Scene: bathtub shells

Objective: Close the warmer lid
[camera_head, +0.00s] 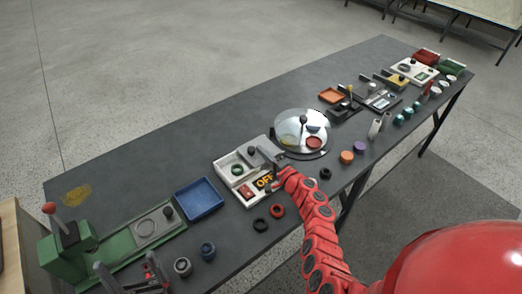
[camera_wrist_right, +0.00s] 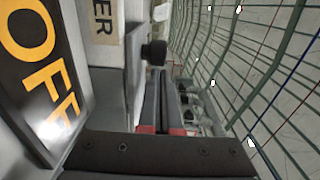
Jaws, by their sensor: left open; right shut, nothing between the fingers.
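The warmer (camera_head: 222,168) is a pale box near the middle of the table. An orange "OFF" panel (camera_wrist_right: 35,60) fills the left of the right wrist view, and a label ending in "ER" (camera_wrist_right: 104,20) is above it. A green ring and a red piece show in the warmer's left part. A grey plate with a black knob (camera_wrist_right: 155,52), apparently the lid, is at its right side; I cannot tell its exact position. My right gripper (camera_head: 263,152) is shut and empty beside the knob; contact is unclear. My left gripper (camera_head: 130,274) is open at the lower left, far from the warmer.
A blue tray (camera_head: 200,198) lies left of the warmer, with a green press (camera_head: 68,250) further left. A round shiny dish (camera_head: 300,130) stands close on the right. Black and red rings (camera_head: 277,211) lie in front. The table's back left is mostly clear.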

